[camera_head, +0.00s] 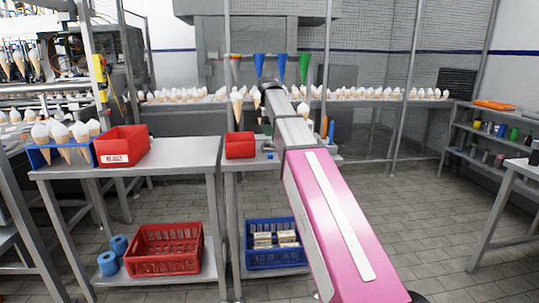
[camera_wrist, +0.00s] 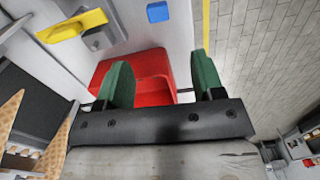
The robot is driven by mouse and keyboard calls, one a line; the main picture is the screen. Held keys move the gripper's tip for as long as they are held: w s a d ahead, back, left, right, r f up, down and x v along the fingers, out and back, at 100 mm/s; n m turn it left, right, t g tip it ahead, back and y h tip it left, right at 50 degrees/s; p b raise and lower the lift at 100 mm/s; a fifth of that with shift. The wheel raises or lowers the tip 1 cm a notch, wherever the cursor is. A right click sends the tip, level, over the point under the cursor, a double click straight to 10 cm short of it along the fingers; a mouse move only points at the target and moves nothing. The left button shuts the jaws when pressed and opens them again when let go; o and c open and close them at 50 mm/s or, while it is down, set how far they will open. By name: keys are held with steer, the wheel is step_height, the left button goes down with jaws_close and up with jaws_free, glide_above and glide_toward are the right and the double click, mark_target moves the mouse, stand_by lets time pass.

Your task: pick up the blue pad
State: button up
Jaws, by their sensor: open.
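The blue pad (camera_wrist: 157,12) is a small blue block on the light table top, at the top edge of the wrist view. What looks like the same pad (camera_head: 270,155) shows as a small blue spot beside my arm in the head view. My gripper (camera_wrist: 161,62) is open, with its two green fingers apart and nothing held between them. The pad lies beyond the fingertips, apart from them. A red bin (camera_wrist: 150,64) shows behind and between the fingers. In the head view my arm hides part of the table, and the fingers cannot be made out.
The red bin (camera_head: 240,145) stands on the same table. A yellow object (camera_wrist: 72,25) and a grey fitting lie left of the pad in the wrist view. A larger red bin (camera_head: 122,146) stands on the left table. Cones line the conveyor behind.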

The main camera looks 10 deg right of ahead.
mark_target(270, 156)
step_height(270, 156, down, 11)
steer(key=shift+r, duration=0.15)
steer(key=c, duration=1)
